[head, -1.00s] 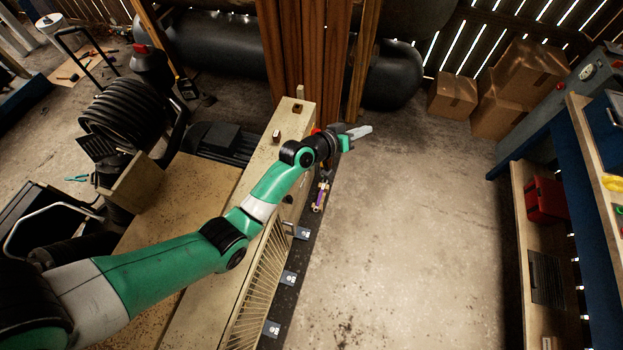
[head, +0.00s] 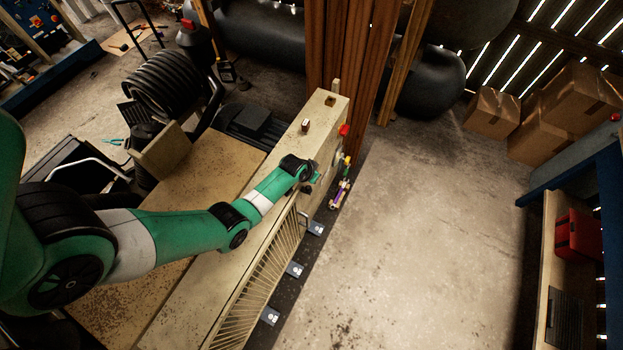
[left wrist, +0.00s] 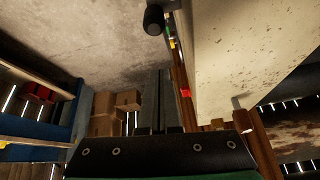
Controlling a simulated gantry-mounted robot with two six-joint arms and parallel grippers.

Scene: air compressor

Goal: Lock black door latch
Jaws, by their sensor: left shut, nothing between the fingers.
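My left gripper (head: 317,177) is at the right side of the cream compressor housing (head: 280,143) in the head view; its fingers are mostly hidden there. In the left wrist view my left gripper (left wrist: 158,72) is shut and empty, its fingers running beside the housing wall (left wrist: 245,50). A black rounded knob (left wrist: 153,20), perhaps the door latch's handle, sticks out at the top of that view, apart from and beyond the fingertips. I cannot make out the latch in the head view, or whether it is locked. My right gripper is not in view.
Wooden posts (head: 345,60) and a dark tank (head: 430,85) stand behind. Cardboard boxes (head: 545,115) are far right. The concrete floor (head: 410,240) right of the compressor is clear.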

